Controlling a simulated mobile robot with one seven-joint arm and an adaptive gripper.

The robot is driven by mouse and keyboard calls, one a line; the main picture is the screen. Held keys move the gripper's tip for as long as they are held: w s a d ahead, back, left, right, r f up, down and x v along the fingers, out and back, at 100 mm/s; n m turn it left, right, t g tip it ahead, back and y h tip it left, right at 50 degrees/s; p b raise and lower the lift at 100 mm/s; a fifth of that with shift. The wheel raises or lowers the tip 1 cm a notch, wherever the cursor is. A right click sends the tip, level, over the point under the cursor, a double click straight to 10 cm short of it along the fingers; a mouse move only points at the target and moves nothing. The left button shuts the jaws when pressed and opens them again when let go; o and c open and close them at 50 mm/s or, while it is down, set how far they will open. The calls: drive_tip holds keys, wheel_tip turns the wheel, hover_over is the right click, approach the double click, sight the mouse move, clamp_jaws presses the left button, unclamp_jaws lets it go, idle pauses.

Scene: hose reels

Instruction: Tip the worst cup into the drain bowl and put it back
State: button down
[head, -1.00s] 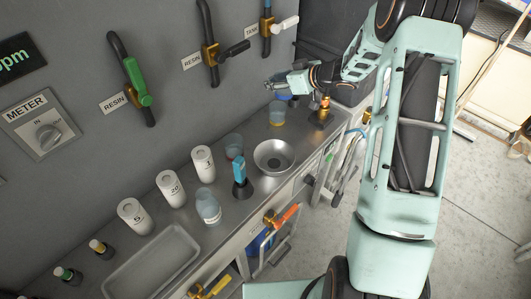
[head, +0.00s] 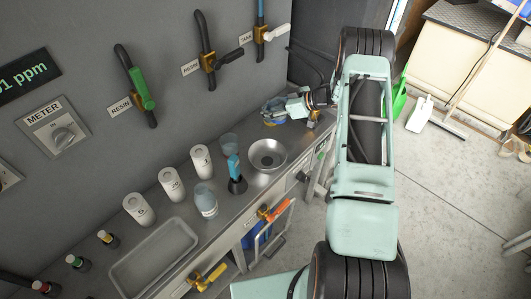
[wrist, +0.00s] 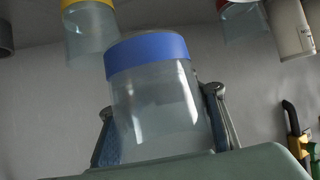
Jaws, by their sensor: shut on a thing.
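My gripper (head: 284,107) is at the far end of the steel counter, beyond the drain bowl. In the wrist view its fingers (wrist: 160,120) are shut on a clear cup with a blue band (wrist: 150,55), one finger on each side. That view appears upside down. The blue-banded cup (head: 268,108) is partly hidden by my gripper in the head view. A yellow-banded cup (wrist: 90,32) and a red-banded cup (wrist: 241,22) stand apart from it. The metal drain bowl (head: 281,164) sits on the counter, nearer than my gripper. I cannot tell the liquid level in the held cup.
White numbered containers (head: 170,184), a clear container (head: 206,200), a translucent cup (head: 229,142) and a blue-handled item (head: 234,168) stand left of the bowl. A tray (head: 153,257) lies nearer. Valve pipes (head: 205,60) and a meter panel (head: 58,127) are on the wall.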

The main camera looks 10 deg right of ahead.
idle(0.3)
